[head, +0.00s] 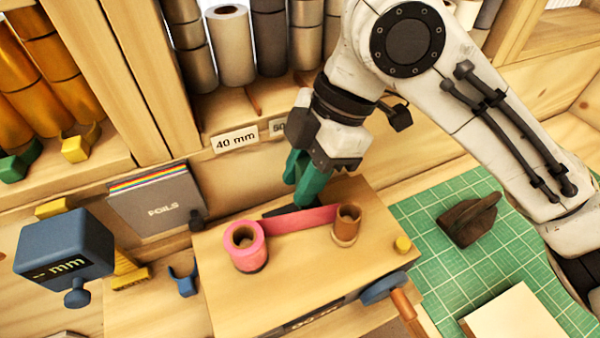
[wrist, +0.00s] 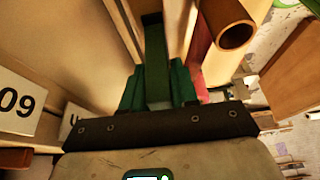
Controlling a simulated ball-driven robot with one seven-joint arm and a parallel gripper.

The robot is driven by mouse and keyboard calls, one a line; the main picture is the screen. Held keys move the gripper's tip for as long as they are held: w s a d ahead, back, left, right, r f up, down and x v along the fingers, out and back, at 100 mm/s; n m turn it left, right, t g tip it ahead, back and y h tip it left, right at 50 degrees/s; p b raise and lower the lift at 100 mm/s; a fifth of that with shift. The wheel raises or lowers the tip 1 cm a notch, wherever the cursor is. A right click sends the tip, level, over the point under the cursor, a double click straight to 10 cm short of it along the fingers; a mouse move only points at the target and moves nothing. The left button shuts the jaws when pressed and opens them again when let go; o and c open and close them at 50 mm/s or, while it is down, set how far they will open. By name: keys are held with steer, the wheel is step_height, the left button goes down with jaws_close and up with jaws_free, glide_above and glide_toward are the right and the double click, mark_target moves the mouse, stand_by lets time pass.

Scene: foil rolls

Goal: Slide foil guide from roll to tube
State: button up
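The pink foil roll (head: 246,246) stands at the left of a wooden block (head: 285,290). A pink foil strip (head: 300,218) runs from it to the brown tube (head: 346,226) on the right. My gripper (head: 305,188), with green fingers, points down just behind the strip. In the wrist view my gripper (wrist: 157,90) has its fingers against both sides of a dark green upright piece, which looks like the foil guide (wrist: 155,60). The guide's dark foot (head: 284,211) shows low behind the strip, between roll and tube. The tube (wrist: 230,30) also shows in the wrist view; the roll is not visible there.
A green cutting mat (head: 440,205) with a brown tool (head: 468,220) lies right. A blue "mm" display (head: 65,247) stands left. Shelves of rolls rise behind.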

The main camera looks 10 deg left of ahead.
steer(key=shift+o, duration=0.5)
steer(key=shift+w+d, duration=0.2)
steer(key=shift+d, duration=0.05)
steer(key=shift+r, duration=0.1)
steer(key=v, duration=1)
steer(key=shift+r+b, duration=0.3)
steer(key=shift+b, duration=0.15)
steer(key=shift+d, duration=0.1)
